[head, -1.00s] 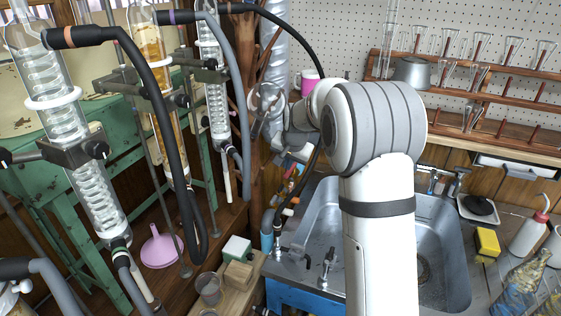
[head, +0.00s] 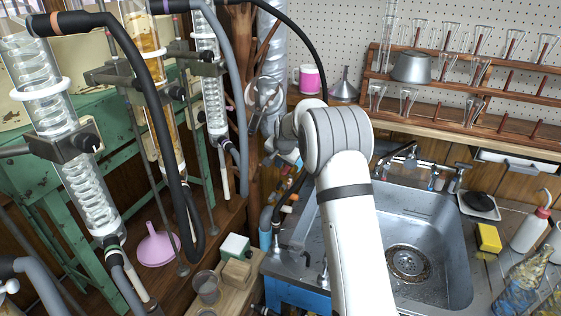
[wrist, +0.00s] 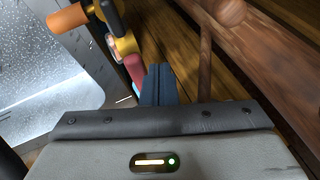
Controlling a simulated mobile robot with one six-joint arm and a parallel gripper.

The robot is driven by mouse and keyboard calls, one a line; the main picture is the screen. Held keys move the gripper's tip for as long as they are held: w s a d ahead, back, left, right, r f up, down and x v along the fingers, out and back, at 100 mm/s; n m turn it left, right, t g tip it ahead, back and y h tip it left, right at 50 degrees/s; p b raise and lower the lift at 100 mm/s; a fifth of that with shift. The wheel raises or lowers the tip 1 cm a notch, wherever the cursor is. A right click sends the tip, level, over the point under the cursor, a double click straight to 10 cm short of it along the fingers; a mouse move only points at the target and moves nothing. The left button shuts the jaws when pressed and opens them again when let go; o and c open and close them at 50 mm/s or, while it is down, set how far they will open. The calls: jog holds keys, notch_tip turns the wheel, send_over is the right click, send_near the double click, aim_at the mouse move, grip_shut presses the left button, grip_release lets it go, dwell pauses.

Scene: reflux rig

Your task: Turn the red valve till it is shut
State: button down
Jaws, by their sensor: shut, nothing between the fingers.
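The red valve seems to be the small red piece (wrist: 134,70) in the wrist view, in a cluster of coloured fittings. It lies just left of my fingertips; I cannot tell whether they touch it. My gripper (wrist: 157,72) is shut and empty, its dark blue fingers together. In the head view the gripper's end is small and mostly hidden behind my white arm, near the pipes left of the sink. The valve's handle position cannot be read.
An orange handle (wrist: 68,18) and a yellow fitting (wrist: 125,45) are close by in the wrist view. The steel sink (head: 440,240) lies right of the fittings. Glass condensers (head: 88,190) with black hoses stand at left. A wooden post (head: 243,90) rises behind.

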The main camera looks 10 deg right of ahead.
aim_at(286, 170)
jog(key=shift+b+x, duration=0.4)
jog(key=shift+x, duration=1.4)
jog(key=shift+s+d+f+b, duration=0.1)
jog(key=shift+s+d+b, duration=0.25)
jog(key=shift+s+d, duration=0.25)
jog(key=shift+s+d+b, duration=0.35)
jog(key=shift+s+d, duration=0.05)
jog(key=shift+d, duration=0.35)
jog(key=shift+s+d+b, duration=0.2)
jog(key=shift+d, duration=0.45)
jog(key=shift+s+d+b, duration=0.2)
jog(key=shift+d, duration=0.45)
jog(key=shift+w+d, duration=0.85)
jog(key=shift+d, duration=2.25)
jog(key=r+p, duration=0.2)
jog(key=r, duration=0.1)
jog(key=a+r+p, duration=0.1)
jog(key=shift+s+r, duration=0.35)
